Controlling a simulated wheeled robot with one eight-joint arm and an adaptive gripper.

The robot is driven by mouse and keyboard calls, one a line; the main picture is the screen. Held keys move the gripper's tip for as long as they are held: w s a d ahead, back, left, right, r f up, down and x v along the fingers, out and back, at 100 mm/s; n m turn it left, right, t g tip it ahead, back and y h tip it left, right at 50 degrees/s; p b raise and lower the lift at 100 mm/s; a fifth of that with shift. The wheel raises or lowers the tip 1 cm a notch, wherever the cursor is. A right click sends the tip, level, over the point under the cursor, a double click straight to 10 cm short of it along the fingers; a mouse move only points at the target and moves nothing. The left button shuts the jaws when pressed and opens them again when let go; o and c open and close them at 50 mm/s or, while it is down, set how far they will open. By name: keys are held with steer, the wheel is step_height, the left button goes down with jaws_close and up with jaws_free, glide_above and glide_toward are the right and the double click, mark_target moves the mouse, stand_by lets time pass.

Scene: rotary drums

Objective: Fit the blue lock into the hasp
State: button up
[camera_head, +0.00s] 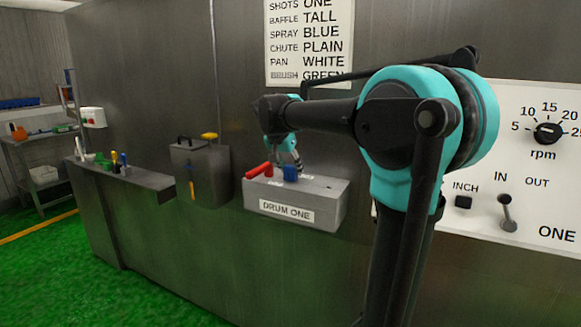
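The blue lock (290,174) is a small blue block on top of the grey box labelled "DRUM ONE" (337,200). My gripper (297,164) points down just above and behind the lock. The view is too small to tell whether its fingers touch or hold the lock. I cannot make out the hasp for certain.
A red cylindrical item (258,170) lies left of the lock on the same box. A grey cabinet (205,172) with a yellow item (209,136) on top stands further left. A shelf (145,180) holds several coloured tools. A control panel (490,215) is on the right.

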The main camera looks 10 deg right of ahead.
steer(key=shift+o, duration=1.4)
steer(key=v, duration=1.2)
